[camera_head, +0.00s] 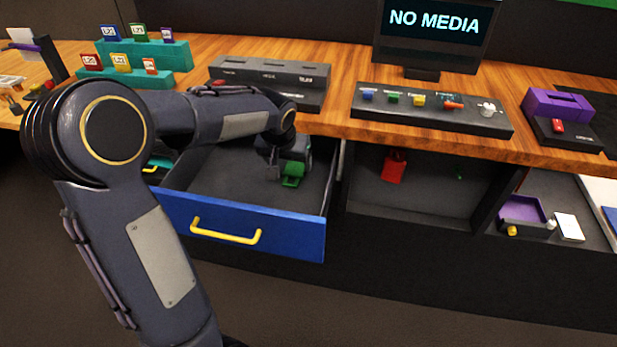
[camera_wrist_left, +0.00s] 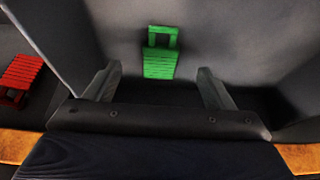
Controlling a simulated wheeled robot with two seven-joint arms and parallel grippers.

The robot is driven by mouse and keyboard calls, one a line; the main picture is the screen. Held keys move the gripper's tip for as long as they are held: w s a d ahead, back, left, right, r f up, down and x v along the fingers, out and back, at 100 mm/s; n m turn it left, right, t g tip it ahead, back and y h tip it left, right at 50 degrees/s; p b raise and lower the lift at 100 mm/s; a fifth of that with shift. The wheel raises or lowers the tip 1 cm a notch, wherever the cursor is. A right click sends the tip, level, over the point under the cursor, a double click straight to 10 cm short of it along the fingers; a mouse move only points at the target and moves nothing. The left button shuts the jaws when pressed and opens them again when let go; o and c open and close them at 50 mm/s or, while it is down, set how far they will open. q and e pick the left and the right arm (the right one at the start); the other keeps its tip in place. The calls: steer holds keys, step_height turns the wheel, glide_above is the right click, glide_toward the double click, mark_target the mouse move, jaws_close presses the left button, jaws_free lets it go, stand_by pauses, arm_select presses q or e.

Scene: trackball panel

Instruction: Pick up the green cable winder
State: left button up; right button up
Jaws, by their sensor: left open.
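The green cable winder (camera_head: 292,175) lies in the open blue-fronted drawer (camera_head: 275,236), toward its right side. It also shows in the left wrist view (camera_wrist_left: 159,63), with a ribbed block and a square loop at one end. My left gripper (camera_head: 288,164) reaches down into the drawer beside the winder and partly covers it in the head view. In the left wrist view its two fingers are spread and empty, with the winder between and beyond their tips. I cannot tell the exact height gap. My right gripper does not show.
The drawer has a yellow handle (camera_head: 225,232) and walls close around the gripper. The wooden desk top (camera_head: 345,122) overhangs behind. A red thing (camera_head: 394,166) sits in the compartment to the right. A black panel with coloured parts (camera_head: 432,112) stands on the desk.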

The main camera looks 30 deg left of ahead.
mark_target(292, 178)
arm_select(q)
steer(key=b+x, duration=0.1)
steer(key=x, duration=0.6)
steer(key=shift+s, duration=0.2)
steer(key=c, duration=1.1)
